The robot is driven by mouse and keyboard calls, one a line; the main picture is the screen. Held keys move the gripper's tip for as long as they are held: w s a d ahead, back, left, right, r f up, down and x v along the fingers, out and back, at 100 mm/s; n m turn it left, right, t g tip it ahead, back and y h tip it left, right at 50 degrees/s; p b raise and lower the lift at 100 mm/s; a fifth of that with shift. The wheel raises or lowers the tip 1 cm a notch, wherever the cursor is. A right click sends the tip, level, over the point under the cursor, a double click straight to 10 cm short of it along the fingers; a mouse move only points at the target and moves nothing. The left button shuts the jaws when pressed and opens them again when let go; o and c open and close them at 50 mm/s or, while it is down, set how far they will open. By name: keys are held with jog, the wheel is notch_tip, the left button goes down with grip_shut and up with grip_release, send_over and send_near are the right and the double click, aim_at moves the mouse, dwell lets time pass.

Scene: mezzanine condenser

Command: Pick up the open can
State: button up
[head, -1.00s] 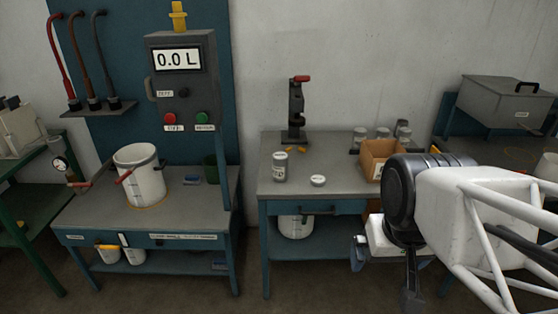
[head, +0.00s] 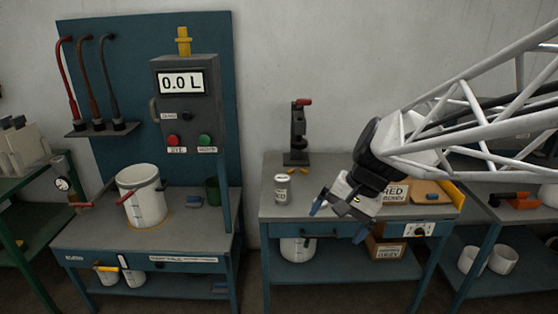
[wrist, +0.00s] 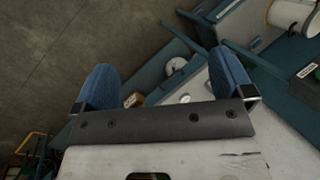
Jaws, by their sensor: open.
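A small grey can (head: 282,188) with a pale label stands upright on the left part of the middle bench (head: 270,212) in the head view. I cannot make out whether its top is open. My gripper (head: 338,221) is open and empty, to the right of the can and apart from it, by the bench's front edge. Its two blue fingers also show spread apart in the wrist view (wrist: 165,80), with nothing between them. The can is not clearly identifiable in the wrist view. My arm and gripper hide part of the bench top.
A dark stand with a red handle (head: 298,135) is behind the can, with small yellow pieces near its foot. A labelled box (head: 393,191) is right of my gripper. A white bucket (head: 143,195) stands on the left bench. The bench around the can is mostly clear.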

jog(key=w+a+f+m+y, duration=0.2)
jog(key=w+f+m+y, duration=0.1)
jog(key=w, duration=0.7)
jog(key=w+a+f+m+y, duration=0.2)
jog(key=w, duration=0.7)
jog(key=w+a+f+m+y, duration=0.2)
jog(key=w+f+m+y, duration=0.1)
jog(key=w, duration=0.7)
jog(key=w+f+m+t+y, duration=0.2)
jog(key=w+f+m+t, duration=0.15)
jog(key=w+f, duration=0.65)
jog(key=m+t+y, duration=0.2)
jog(key=m+t, duration=0.1)
jog(key=m, duration=0.3)
send_near(282, 191)
jog(key=w, duration=0.1)
jog(key=w+a, duration=0.1)
jog(key=w, duration=0.2)
jog(key=shift+w+a+r, duration=0.15)
jog(key=shift+a+r, duration=0.2)
jog(key=shift+a, duration=0.05)
jog(key=shift+x, duration=1.3)
jog(key=shift+x, duration=2.65)
